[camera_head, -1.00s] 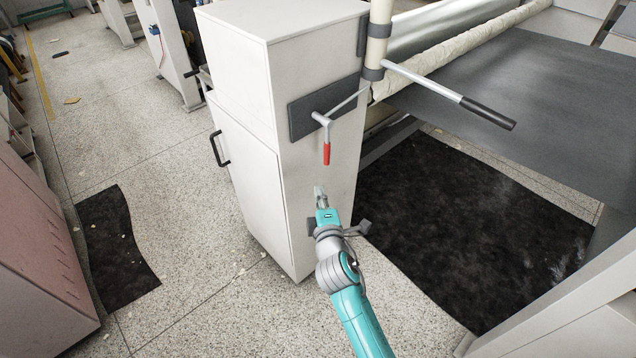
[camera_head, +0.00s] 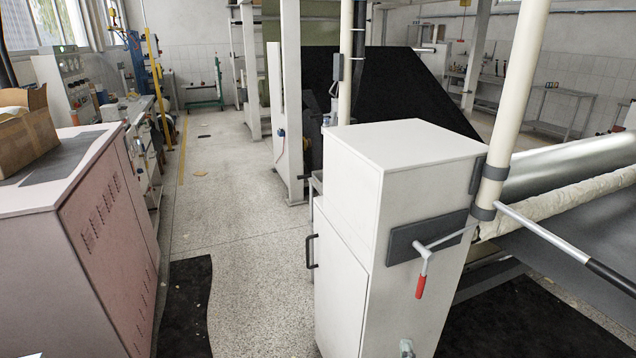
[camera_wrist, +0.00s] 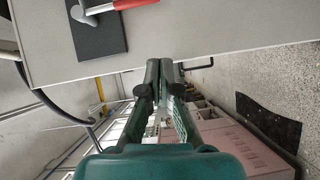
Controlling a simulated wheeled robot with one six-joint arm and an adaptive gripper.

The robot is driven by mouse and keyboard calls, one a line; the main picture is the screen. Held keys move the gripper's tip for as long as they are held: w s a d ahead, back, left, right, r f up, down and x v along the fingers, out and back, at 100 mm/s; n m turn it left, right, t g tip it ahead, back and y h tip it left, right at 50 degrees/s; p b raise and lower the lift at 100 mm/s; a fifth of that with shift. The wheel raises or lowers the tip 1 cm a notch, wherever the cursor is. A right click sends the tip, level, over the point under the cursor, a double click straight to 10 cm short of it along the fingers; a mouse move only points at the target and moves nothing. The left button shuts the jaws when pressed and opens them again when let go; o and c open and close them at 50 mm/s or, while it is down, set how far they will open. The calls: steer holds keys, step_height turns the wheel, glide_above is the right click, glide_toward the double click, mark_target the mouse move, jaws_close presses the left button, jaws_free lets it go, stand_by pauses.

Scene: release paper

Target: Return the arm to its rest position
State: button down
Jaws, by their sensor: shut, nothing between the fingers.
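The tip of my gripper (camera_head: 406,347) just shows at the bottom edge of the head view, in front of the white cabinet's lower side. The rest of my arm is out of that view. In the wrist view the fingers of my gripper (camera_wrist: 160,65) are together and empty. A red-handled lever (camera_head: 421,284) hangs from a dark plate (camera_head: 405,243) on the cabinet (camera_head: 350,250), above my gripper and apart from it. The red handle (camera_wrist: 132,4) is cut off at the top of the wrist view.
A pinkish cabinet (camera_head: 105,230) stands at left with a cardboard box (camera_head: 30,135) on it. A black mat (camera_head: 185,310) lies on the floor beside it. A long bar with a black grip (camera_head: 608,274) juts out at right. The aisle floor (camera_head: 215,200) is mostly clear.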

steer(key=s+a+f+m+y, duration=0.1)
steer(key=s+f+m, duration=0.1)
steer(key=s, duration=0.6)
steer(key=s+a+f+m+g+y, duration=0.1)
steer(key=s+a+f+m, duration=0.1)
steer(key=s, duration=0.7)
steer(key=s+a+f+m+y, duration=0.1)
steer(key=s+f+m+y, duration=0.15)
steer(key=s, duration=0.55)
steer(key=s+r+m, duration=0.3)
steer(key=s+r, duration=0.1)
steer(key=s, duration=0.5)
steer(key=s+r+m, duration=0.4)
steer(key=s, duration=0.5)
steer(key=shift+s+a+g, duration=0.35)
steer(key=shift+g, duration=0.05)
steer(key=shift+r, duration=0.1)
